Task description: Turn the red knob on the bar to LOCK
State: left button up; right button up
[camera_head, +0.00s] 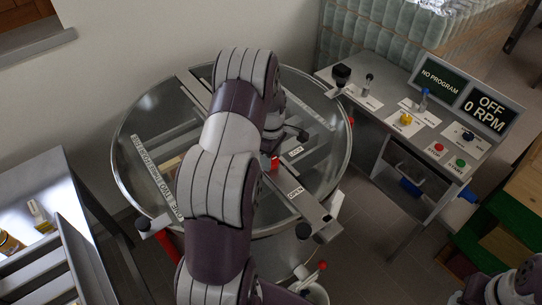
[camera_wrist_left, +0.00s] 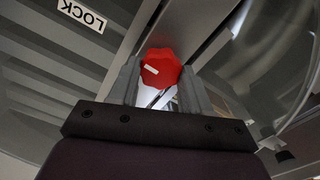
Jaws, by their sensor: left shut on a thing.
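The red knob (camera_wrist_left: 162,66) sits on the grey bar (camera_wrist_left: 205,35) across the round tank. A short white mark on its left half lies nearly level in the left wrist view. My left gripper (camera_wrist_left: 160,88) is shut on the knob, with one finger on each side. A LOCK label (camera_wrist_left: 82,15) shows at the upper left. In the head view, a bit of the red knob (camera_head: 275,162) shows beside my left arm, which hides much of the bar. OPEN labels (camera_head: 296,192) lie near it. My right gripper is out of view; part of that arm shows at the lower right.
The glass-topped round tank (camera_head: 150,120) has a metal rim. A control desk (camera_head: 385,115) with buttons and an OFF 0 RPM display (camera_head: 485,107) stands at the right. A metal bench (camera_head: 45,190) stands at the left. Open floor (camera_head: 370,240) lies between tank and desk.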

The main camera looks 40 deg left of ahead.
pick_arm(q)
jog(key=shift+r+n, duration=0.1)
jog(key=shift+n, duration=0.3)
jog(key=o, duration=1.1)
jog(key=shift+a, duration=0.1)
jog(key=shift+c, duration=0.2)
notch_tip(320, 180, up, 13)
jog(key=shift+f+b, duration=0.2)
jog(key=shift+b, duration=0.2)
